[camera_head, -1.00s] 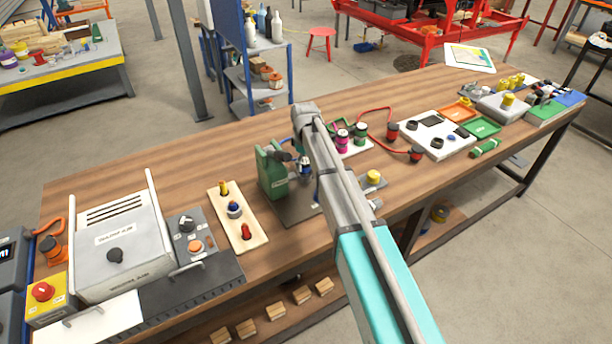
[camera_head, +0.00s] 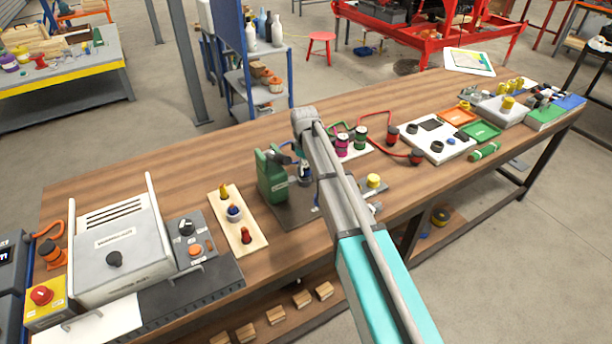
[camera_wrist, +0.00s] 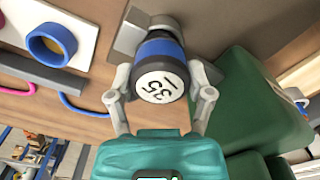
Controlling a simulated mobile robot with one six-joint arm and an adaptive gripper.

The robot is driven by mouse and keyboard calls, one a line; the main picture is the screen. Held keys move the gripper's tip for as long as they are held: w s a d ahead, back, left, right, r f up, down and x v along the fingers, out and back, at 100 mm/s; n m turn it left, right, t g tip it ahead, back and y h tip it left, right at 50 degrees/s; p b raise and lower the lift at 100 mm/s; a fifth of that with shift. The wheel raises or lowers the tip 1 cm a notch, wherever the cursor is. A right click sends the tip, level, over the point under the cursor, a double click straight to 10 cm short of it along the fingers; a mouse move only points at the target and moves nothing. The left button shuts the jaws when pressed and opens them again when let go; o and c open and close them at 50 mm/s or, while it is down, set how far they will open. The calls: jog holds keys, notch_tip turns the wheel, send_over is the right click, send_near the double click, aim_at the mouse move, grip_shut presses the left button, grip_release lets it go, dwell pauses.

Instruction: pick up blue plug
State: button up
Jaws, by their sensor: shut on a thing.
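In the head view the plug (camera_head: 304,180) shows small beside the green press-like fixture (camera_head: 271,175), above a dark plate. My arm partly hides this spot.
A wooden rack (camera_head: 251,233) with several coloured pieces stands left of the fixture. A blue-ringed cup (camera_wrist: 50,43) on a white board shows in the wrist view. A white board with pink and green pieces (camera_head: 342,146) lies right of my arm. A red cable crosses the bench behind.

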jog(key=c, duration=0.4)
jog(key=shift+o, duration=0.2)
jog(key=shift+w+r, duration=0.1)
jog(key=shift+r, duration=0.1)
notch_tip(320, 180, up, 2)
jog(key=shift+r+p, duration=0.1)
jog(key=shift+p, duration=1.15)
jog(key=s+d+r+p, duration=0.4)
jog(key=s+r+p, duration=0.6)
jog(key=s, duration=0.3)
jog(key=shift+s+r+p, duration=0.2)
jog(key=shift+s+p, duration=0.1)
jog(key=shift+s, duration=0.1)
